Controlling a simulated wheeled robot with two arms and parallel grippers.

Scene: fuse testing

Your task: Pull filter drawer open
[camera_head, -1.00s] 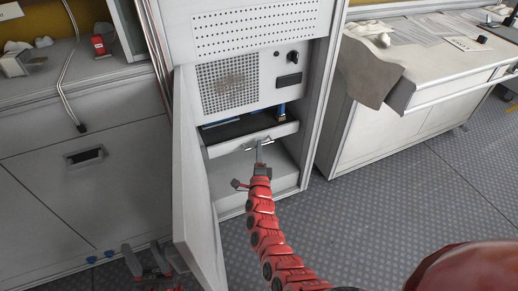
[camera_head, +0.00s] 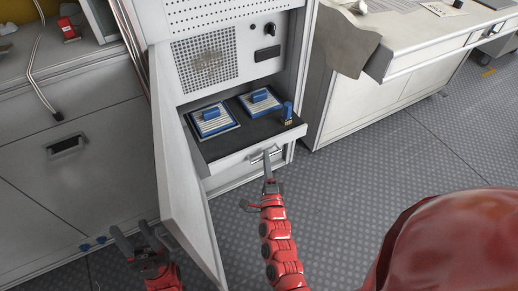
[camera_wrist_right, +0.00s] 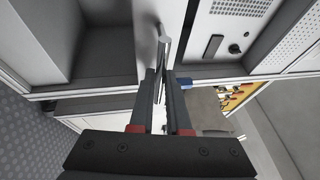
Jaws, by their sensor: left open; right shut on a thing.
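The filter drawer (camera_head: 252,150) is pulled out of the white cabinet, and its dark inside shows in the head view. Two blue-framed filters (camera_head: 214,121) (camera_head: 262,101) lie in it, with a small blue piece (camera_head: 287,111) at its right front corner. My right gripper (camera_head: 269,176) is at the drawer's front and shut on the metal handle (camera_head: 262,155). In the right wrist view its fingers (camera_wrist_right: 162,86) close around the handle (camera_wrist_right: 163,48). My left gripper (camera_head: 138,244) is open and empty, low at the left, outside the open cabinet door (camera_head: 184,180).
The open door stands left of the drawer. A perforated panel with a knob (camera_head: 270,28) is above. A counter (camera_head: 425,50) with a draped cloth (camera_head: 345,40) stands at the right. The grey floor (camera_head: 370,170) in front is clear.

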